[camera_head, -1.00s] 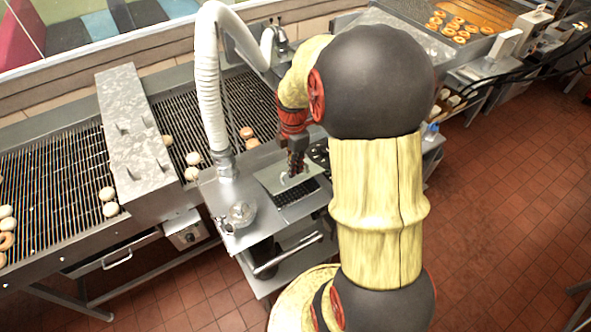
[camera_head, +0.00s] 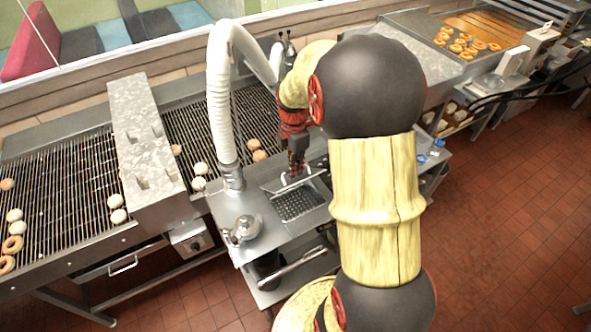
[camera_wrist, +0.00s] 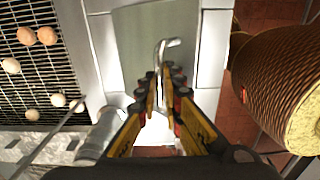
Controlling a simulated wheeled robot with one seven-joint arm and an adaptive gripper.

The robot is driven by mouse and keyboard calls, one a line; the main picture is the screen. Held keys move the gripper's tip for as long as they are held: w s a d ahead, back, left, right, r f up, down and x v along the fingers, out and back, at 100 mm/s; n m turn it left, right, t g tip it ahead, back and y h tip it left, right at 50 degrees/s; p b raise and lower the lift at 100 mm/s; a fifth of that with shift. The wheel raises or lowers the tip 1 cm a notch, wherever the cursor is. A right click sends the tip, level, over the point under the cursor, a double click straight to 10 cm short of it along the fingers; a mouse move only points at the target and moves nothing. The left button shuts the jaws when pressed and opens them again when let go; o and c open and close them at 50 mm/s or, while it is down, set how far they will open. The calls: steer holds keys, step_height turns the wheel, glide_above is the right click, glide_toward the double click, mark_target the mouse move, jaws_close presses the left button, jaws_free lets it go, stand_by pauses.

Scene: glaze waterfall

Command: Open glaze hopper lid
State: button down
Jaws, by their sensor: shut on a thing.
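The glaze hopper (camera_head: 322,214) stands beside the conveyor, with a dark perforated grate (camera_head: 298,204) in its top opening. Its metal lid (camera_head: 275,185) is raised along the far side of the opening and appears thin and steeply tilted. The lid fills the upper middle of the wrist view as a flat grey-green panel (camera_wrist: 135,45), with a bent metal handle (camera_wrist: 172,43) on it. My gripper (camera_wrist: 161,88) is shut on this handle. In the head view my gripper (camera_head: 296,172) is at the lid, its fingertips partly hidden.
A white ribbed hose (camera_head: 218,95) rises at the hopper's left. A metal kettle-like pot (camera_head: 243,230) sits on the front left corner. The wire conveyor (camera_head: 70,190) carries several doughnuts. A rail (camera_head: 290,264) runs along the front. Red tiled floor is clear at right.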

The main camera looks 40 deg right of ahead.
steer(key=w+d+r+p, duration=0.1)
steer(key=w+d+p, duration=0.1)
steer(key=w, duration=1.3)
steer(key=shift+d+p, duration=0.35)
steer(key=shift+d, duration=0.45)
stand_by(0.9)
steer(key=shift+s, duration=0.1)
steer(key=c, duration=1.8)
jaws_free()
steer(key=shift+o, duration=0.2)
steer(key=shift+r, duration=0.1)
step_height(320, 180, up, 9)
steer(key=p, duration=0.4)
steer(key=shift+p, duration=0.3)
